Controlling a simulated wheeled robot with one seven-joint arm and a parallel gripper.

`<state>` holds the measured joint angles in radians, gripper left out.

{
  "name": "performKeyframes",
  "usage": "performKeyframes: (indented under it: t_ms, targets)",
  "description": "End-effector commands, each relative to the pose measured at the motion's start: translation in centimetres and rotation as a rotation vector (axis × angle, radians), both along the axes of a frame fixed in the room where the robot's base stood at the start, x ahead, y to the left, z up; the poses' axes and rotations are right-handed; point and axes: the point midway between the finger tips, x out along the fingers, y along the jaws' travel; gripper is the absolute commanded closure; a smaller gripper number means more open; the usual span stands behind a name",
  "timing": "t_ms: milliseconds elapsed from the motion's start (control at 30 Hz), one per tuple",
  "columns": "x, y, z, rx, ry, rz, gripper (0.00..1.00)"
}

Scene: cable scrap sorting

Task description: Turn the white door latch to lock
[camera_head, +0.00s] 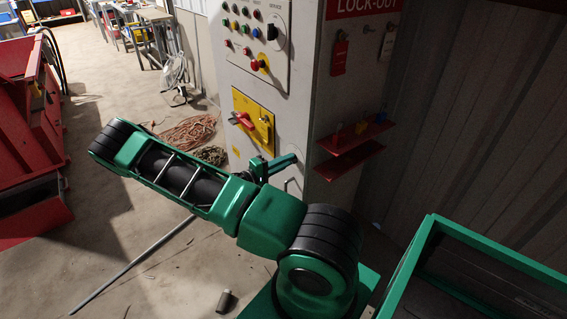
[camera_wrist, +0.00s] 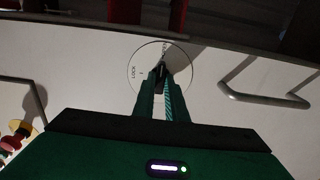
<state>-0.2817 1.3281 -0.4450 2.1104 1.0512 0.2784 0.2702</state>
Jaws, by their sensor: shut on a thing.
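The white door latch is mostly hidden between the fingers of my gripper (camera_wrist: 163,72) in the wrist view. A round white plate (camera_wrist: 141,76) marked LOCK lies around it on the pale cabinet door (camera_wrist: 85,70). My gripper's fingers are together at the middle of this plate, shut on the latch. The angle of the latch cannot be told. In the head view my gripper (camera_head: 281,164) is at the lower front of the grey cabinet (camera_head: 318,95), partly hidden behind my arm; the latch cannot be made out there.
A bar handle (camera_wrist: 262,100) sticks out right of the plate in the wrist view. In the head view a red switch on a yellow plate (camera_head: 261,135) sits above my gripper. A red shelf (camera_head: 352,142) juts from the cabinet's side. Cable coils (camera_head: 188,133) lie on the floor.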

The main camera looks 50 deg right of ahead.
Motion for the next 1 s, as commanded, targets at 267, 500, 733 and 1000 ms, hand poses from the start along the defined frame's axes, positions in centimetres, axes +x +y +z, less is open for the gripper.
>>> performKeyframes:
  t_ms: [267, 500, 733, 1000]
  targets:
    - [-0.02, 0.08, -0.14, 0.034, 0.127, 0.0, 1.0]
    - [-0.09, 0.07, -0.22, 0.082, 0.327, -0.001, 1.0]
    - [-0.12, 0.07, -0.26, 0.088, 0.344, -0.001, 1.0]
    - [-0.12, 0.1, -0.24, 0.122, 0.492, -0.001, 1.0]
